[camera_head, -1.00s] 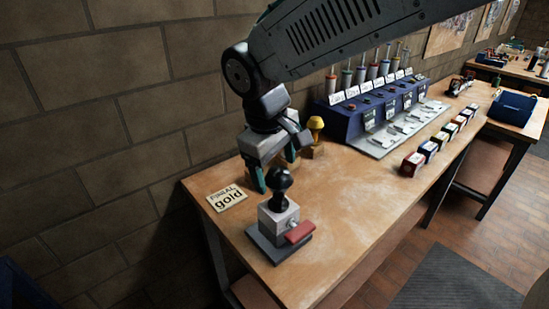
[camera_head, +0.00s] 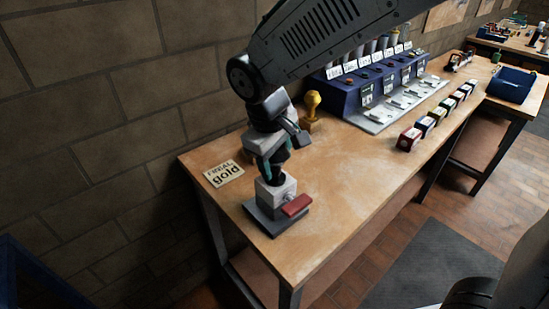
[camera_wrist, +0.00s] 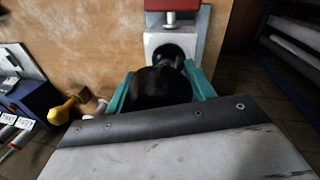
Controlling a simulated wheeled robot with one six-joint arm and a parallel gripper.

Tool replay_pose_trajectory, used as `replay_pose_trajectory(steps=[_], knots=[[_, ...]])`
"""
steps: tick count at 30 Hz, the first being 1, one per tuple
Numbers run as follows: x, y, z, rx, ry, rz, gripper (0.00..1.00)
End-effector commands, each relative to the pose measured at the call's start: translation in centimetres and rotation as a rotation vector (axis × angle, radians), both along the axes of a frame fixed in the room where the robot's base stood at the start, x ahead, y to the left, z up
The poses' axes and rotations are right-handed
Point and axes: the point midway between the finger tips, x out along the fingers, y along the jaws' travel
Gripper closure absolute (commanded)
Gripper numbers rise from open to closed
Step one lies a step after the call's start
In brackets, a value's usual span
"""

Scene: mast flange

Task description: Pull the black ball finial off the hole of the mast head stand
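The black ball finial (camera_wrist: 160,88) sits between the two teal fingers of my gripper (camera_wrist: 160,80) in the wrist view. The fingers lie close along both sides of the ball, and I cannot tell whether they press on it. The finial's dark lower part meets the hole in the pale block of the mast head stand (camera_wrist: 182,42). In the head view my gripper (camera_head: 273,165) is right above the stand (camera_head: 276,190) and hides most of the finial. The stand has a grey base and a red clamp piece (camera_head: 296,205) on its side.
A gold finial (camera_head: 312,103) stands behind my gripper. A blue rack (camera_head: 350,100) and several small coloured blocks (camera_head: 409,138) are further right. The bench front is clear, and a brick wall runs behind.

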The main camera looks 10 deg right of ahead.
Motion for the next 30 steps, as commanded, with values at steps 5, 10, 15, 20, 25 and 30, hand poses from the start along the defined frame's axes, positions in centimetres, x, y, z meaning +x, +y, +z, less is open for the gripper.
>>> replay_pose_trajectory(steps=[5, 10, 15, 20, 25, 30], knots=[[0.0, 0.0, 0.4, 0.001, -0.001, 0.0, 0.73], [0.0, 0.0, 1.3, 0.001, -0.001, 0.0, 0.73], [0.0, 0.0, 2.2, 0.001, -0.001, 0.0, 0.73], [0.0, 0.0, 2.9, 0.001, -0.001, 0.0, 0.73], [0.0, 0.0, 3.8, 0.001, -0.002, -0.001, 0.73], [0.0, 0.0, 4.7, 0.001, -0.002, -0.001, 0.73]])
